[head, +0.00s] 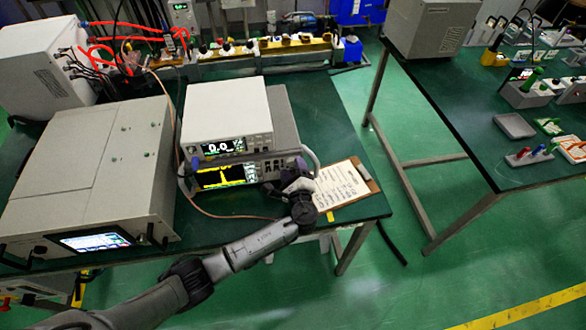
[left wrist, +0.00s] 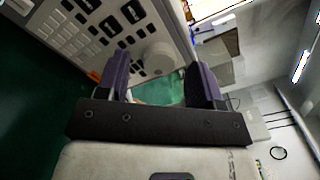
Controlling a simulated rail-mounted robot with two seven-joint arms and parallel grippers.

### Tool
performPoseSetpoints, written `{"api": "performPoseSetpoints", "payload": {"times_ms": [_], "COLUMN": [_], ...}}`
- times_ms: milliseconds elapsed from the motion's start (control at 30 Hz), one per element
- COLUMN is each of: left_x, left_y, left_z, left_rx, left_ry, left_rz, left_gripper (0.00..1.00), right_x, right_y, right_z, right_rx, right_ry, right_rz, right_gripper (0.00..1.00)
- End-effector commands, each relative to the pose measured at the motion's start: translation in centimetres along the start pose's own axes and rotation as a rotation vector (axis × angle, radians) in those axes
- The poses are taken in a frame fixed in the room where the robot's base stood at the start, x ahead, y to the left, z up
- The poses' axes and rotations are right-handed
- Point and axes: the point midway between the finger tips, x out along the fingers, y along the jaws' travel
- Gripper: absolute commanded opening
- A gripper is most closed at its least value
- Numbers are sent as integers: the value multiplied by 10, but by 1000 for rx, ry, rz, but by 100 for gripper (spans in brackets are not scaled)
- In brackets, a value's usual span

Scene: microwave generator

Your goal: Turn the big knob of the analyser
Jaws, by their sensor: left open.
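The analyser (head: 222,178) is the lower instrument of a stack on the green bench, with a yellow trace on its screen. In the left wrist view, its grey front panel (left wrist: 93,38) shows rows of buttons, and the big round pale knob (left wrist: 158,57) stands out from it. My left gripper (head: 291,184) is at the right end of the analyser's front. Its two dark fingers (left wrist: 160,82) are open, with the knob in line between them, just beyond the tips. I cannot tell whether they touch it. In the head view my gripper hides the knob.
A white instrument (head: 227,112) reading 0.0 sits on top of the analyser. A large beige unit (head: 95,165) stands to the left. A clipboard (head: 343,186) lies right of my left gripper. A thin cable (head: 215,214) runs in front. A second bench (head: 440,110) stands at the right.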

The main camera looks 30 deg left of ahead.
Motion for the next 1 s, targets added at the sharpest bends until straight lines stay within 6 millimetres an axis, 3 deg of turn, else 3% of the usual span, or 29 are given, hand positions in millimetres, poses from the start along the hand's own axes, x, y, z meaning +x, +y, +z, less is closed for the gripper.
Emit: {"api": "performPoseSetpoints", "payload": {"times_ms": [400,900,1000], "left_x": [6,5,5], "left_y": [0,0,0], "left_z": [0,0,1], "left_rx": [-1,0,6], "left_ry": [0,0,0], "left_rz": [1,1,1], "left_gripper": [61,14,12], "right_x": [0,1,-1], "right_y": [-2,-3,-3], "right_z": [0,0,-1], "right_rx": [5,10,9], "right_ry": [1,1,1], "right_rz": [-4,-7,-7], "right_gripper": [43,43,43]}}
